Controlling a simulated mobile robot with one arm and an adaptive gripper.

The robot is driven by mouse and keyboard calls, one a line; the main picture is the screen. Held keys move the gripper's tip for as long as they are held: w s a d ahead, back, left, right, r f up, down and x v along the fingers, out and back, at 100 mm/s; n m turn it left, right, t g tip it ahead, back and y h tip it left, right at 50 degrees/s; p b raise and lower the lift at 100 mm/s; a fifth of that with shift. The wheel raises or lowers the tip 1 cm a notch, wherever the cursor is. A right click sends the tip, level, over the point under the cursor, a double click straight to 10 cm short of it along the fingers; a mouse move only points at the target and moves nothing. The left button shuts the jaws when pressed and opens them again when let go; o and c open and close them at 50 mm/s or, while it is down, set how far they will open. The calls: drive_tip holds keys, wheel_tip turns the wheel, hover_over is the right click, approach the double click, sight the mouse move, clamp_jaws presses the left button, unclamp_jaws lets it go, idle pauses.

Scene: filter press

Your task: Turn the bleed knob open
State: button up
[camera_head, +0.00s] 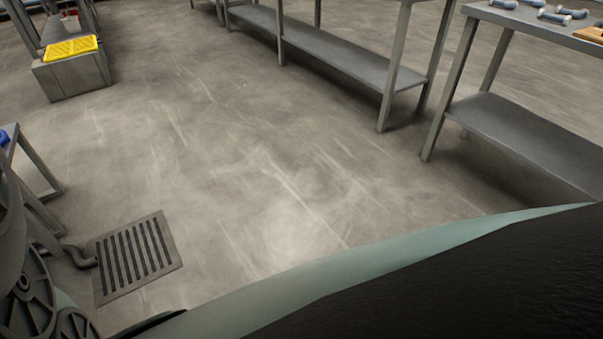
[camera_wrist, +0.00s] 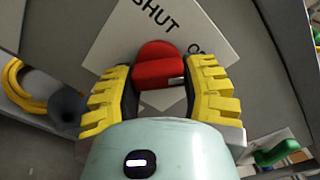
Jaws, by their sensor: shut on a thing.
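The bleed knob (camera_wrist: 160,66) is red and sits in front of a white plate (camera_wrist: 124,40) in the wrist view. The plate carries the word SHUT, with part of another marking at its right, partly covered by my gripper. My gripper (camera_wrist: 160,78) has yellow ribbed fingers, one on each side of the knob, and is shut on it. The head view shows neither the knob nor my gripper.
In the wrist view a yellow hose coil (camera_wrist: 22,88) hangs at left and a green handle (camera_wrist: 276,152) is at lower right. In the head view, a floor grate (camera_head: 136,256) lies at lower left, metal benches (camera_head: 530,135) stand at right, and open floor lies between.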

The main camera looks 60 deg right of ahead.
drive_tip(key=shift+m, duration=0.6)
drive_tip(key=shift+f, duration=0.1)
drive_tip(key=o, duration=1.2)
drive_tip(key=v, duration=1.2)
drive_tip(key=shift+p, duration=0.4)
